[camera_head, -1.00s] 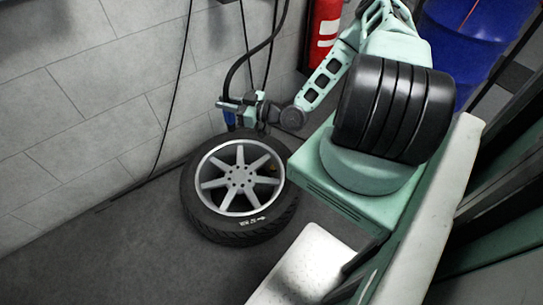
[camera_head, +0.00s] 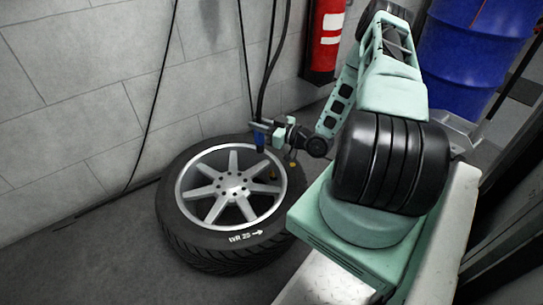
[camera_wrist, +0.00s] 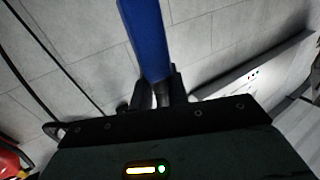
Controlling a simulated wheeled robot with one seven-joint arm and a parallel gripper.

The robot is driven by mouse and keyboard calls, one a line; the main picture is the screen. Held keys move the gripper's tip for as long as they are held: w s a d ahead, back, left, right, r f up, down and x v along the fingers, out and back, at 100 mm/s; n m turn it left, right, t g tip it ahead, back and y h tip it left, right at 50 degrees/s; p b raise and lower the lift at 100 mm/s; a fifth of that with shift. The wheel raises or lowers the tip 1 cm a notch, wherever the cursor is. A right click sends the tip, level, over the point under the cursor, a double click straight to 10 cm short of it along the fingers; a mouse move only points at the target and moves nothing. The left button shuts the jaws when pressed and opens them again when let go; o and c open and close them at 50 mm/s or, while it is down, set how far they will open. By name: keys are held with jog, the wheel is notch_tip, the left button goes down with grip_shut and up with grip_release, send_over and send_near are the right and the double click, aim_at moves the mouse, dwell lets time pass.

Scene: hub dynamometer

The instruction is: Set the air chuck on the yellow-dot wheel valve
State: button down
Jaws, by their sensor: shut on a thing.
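My gripper (camera_head: 265,131) is shut on the blue air chuck (camera_head: 260,141), above the far rim of the wheel (camera_head: 180,232). In the wrist view the blue chuck (camera_wrist: 149,40) rises from between my dark fingertips (camera_wrist: 155,95). The wheel lies flat on the floor, with silver spokes and white lettering on its tyre. I cannot tell the valve stem itself. The chuck appears apart from the spot.
A black hose (camera_head: 270,65) hangs down to the chuck. A grey block wall (camera_head: 80,90) stands behind the wheel. A red fire extinguisher (camera_head: 325,40) and a blue drum (camera_head: 470,50) stand at the back right. Floor at the left front is clear.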

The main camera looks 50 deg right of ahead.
jog(key=s+d+f+h+b, duration=0.1)
jog(key=d+f+b, duration=0.4)
jog(key=f+b, duration=0.4)
jog(key=shift+f+m+b, duration=0.15)
jog(key=shift+m+b, duration=0.15)
jog(key=shift+b, duration=0.3)
notch_tip(320, 180, down, 6)
jog(key=b, duration=0.5)
jog(key=shift+d+r, duration=0.1)
jog(key=shift+r, duration=0.1)
jog(key=shift+r+p, duration=0.1)
jog(key=shift+p, duration=0.4)
jog(key=shift+f, duration=0.2)
dwell(0.3)
jog(key=shift+r, duration=0.25)
jog(key=shift+r+p, duration=0.5)
jog(key=shift+p, duration=0.1)
jog(key=shift+r, duration=0.1)
